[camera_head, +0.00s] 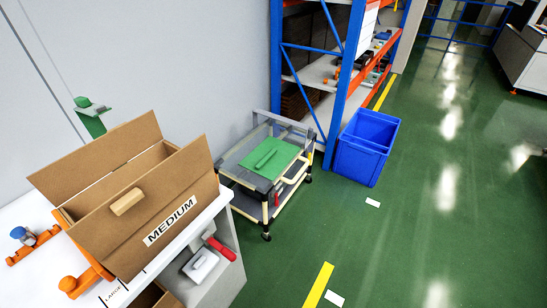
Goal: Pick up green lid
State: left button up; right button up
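A flat green lid (271,158) with a raised bar handle lies on the top shelf of a small cart (240,178), in the middle of the head view. Another green piece (91,122) with a rounded knob shows upright behind the cardboard box at the left; its lower part is hidden, so I cannot tell what it is. Neither of my grippers shows in this view.
An open cardboard box (160,222) marked MEDIUM stands on a white table (222,197) at the left, with orange tools (72,286) beside it. A blue bin (367,146) stands right of the cart, by a blue shelf rack (338,88). Green floor (400,240) is clear at the right.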

aim_at(268, 159)
jog(key=u, duration=3.15)
jog(key=z, duration=3.15)
jog(key=i+l+u, duration=0.1)
jog(key=i+l, duration=0.15)
jog(key=i+l+u, duration=0.15)
jog(key=i+l, duration=0.15)
jog(key=i+l+u, duration=0.1)
jog(key=i+l, duration=0.15)
jog(key=i+l+u, duration=0.1)
jog(key=l, duration=0.35)
jog(key=i+l+u, duration=0.1)
jog(key=i+l, duration=0.25)
jog(key=i+l+u, duration=0.15)
jog(key=l, duration=0.25)
jog(key=i+l+u, duration=0.1)
jog(key=i+l, duration=0.15)
jog(key=l, duration=0.15)
